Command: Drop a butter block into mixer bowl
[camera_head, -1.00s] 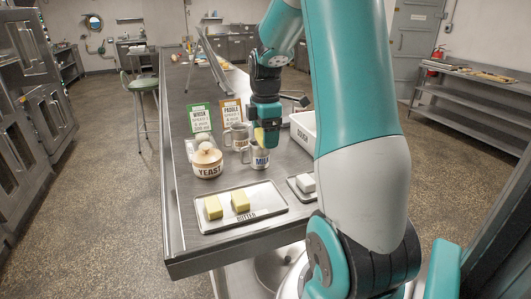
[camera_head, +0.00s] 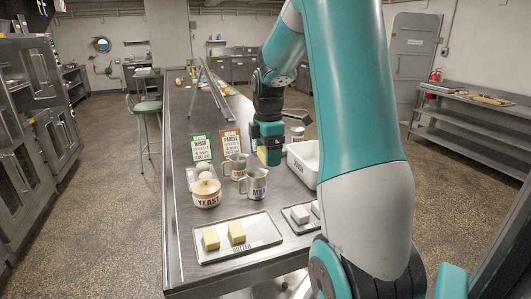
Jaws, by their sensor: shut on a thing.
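My gripper (camera_head: 269,149) points down above the steel table, just behind and above the milk jug in the picture. It is shut on a yellow butter block (camera_head: 262,155), which shows at the left of its fingers; the fingers hide part of the block. Two more yellow butter blocks, a left one (camera_head: 210,239) and a right one (camera_head: 236,232), sit on the metal tray marked BUTTER (camera_head: 262,246) near the table's front edge. I cannot make out the mixer bowl in this view.
The milk jug (camera_head: 257,185), a second metal mug (camera_head: 235,166), the yeast jar (camera_head: 206,192) and two sign cards, green (camera_head: 201,147) and orange (camera_head: 231,144), stand left of my gripper. A white tub (camera_head: 296,165) is close on its right. White blocks (camera_head: 299,214) lie on a smaller tray.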

